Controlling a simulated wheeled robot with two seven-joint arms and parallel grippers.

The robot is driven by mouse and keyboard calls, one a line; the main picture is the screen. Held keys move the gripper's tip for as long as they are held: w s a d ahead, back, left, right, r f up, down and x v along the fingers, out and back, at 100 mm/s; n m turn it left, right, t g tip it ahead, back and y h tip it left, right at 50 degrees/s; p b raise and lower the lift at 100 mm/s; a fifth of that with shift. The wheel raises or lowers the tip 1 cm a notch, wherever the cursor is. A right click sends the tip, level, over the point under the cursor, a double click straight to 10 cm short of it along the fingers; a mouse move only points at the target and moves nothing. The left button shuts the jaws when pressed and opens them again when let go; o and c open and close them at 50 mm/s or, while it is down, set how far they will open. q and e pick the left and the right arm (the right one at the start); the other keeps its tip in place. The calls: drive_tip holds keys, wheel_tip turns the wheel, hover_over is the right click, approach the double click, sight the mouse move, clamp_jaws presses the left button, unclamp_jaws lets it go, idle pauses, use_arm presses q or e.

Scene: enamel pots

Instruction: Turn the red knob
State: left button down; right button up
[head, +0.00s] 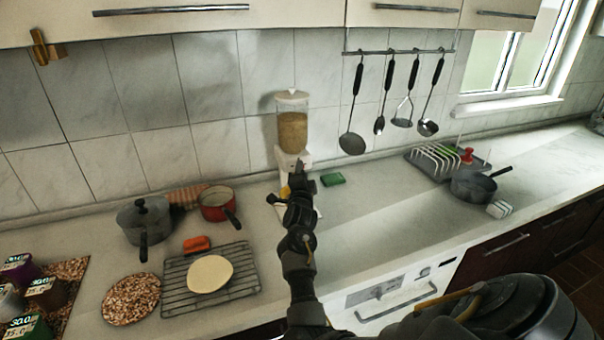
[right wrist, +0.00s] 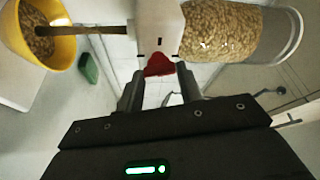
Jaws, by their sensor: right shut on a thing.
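The red knob (right wrist: 160,65) sits on the white body of a grain dispenser (head: 292,132) standing against the tiled wall. My right gripper (right wrist: 159,74) has a finger on each side of the knob in the right wrist view and is shut on it. In the head view my right gripper (head: 300,168) is in front of the dispenser's base and hides the knob. A yellow bowl (right wrist: 68,47) with grain in it stands by the dispenser, mostly hidden by my arm in the head view. My left gripper is not in view.
A green sponge (head: 333,179) lies right of the dispenser. A red pan (head: 217,205), a grey pot (head: 143,222) and a wire rack (head: 172,282) stand to the left. A dish rack (head: 425,163) and dark saucepan (head: 472,187) are at right. The counter between is clear.

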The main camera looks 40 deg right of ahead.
drive_tip(key=shift+r+m+g+y, duration=0.1)
drive_tip(key=shift+m+g+y, duration=0.3)
drive_tip(key=shift+m, duration=1)
drive_tip(key=o, duration=1)
